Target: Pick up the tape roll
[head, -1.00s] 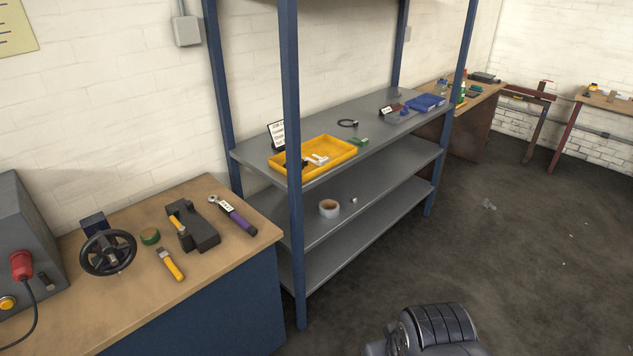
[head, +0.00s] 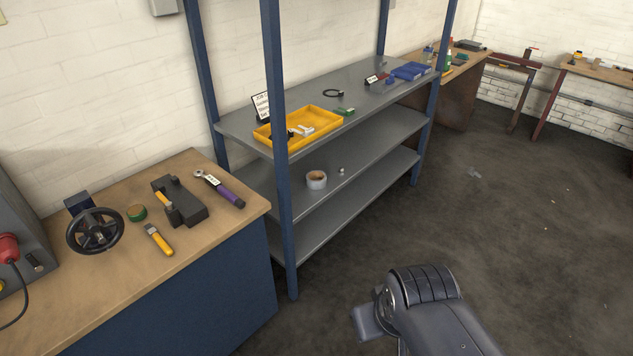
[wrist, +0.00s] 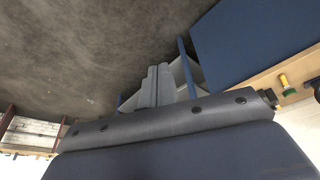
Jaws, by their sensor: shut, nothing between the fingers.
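The tape roll (head: 316,180), a pale grey ring with a brownish inside, lies on the middle shelf (head: 352,160) of the blue-posted rack, behind the front post in the head view. My gripper (wrist: 158,70) shows in the wrist view as two grey fingers side by side, shut and empty. It is apart from the tape roll, which I cannot make out in the wrist view. In the head view my arm is at the bottom, out over the floor in front of the rack, and the fingertips cannot be made out there.
A front rack post (head: 275,150) stands left of the tape roll. The upper shelf (head: 375,101) above it bears a yellow tray (head: 327,126). A small object (head: 341,170) lies beside the roll. A workbench (head: 205,240) with tools stands left. The floor (head: 520,230) at right is mostly clear.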

